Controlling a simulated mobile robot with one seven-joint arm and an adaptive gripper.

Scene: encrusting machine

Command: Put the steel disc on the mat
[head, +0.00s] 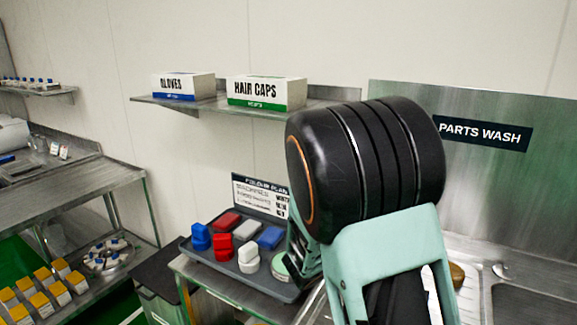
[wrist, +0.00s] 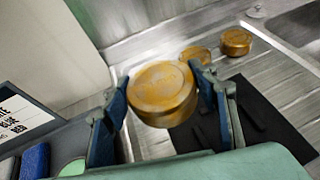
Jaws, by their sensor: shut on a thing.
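In the wrist view my gripper (wrist: 160,82) is shut on a thick round disc (wrist: 163,92), with one blue finger on each side. The disc looks golden or brass-coloured; I see no plainly grey steel disc. The dark flat mat (wrist: 285,138) lies below and beyond the held disc, on the ribbed metal drainboard. The disc is in front of the mat's left part in the picture, apparently above it; the height is hard to tell. In the head view my own arm hides the held disc, the mat and most of the gripper.
Two more golden discs, one nearer (wrist: 195,54) and one farther (wrist: 236,41), stand on the drainboard beyond the mat. A sink basin (head: 535,303) is at right. A grey tray (head: 205,264) of red, blue and white blocks is left of my arm.

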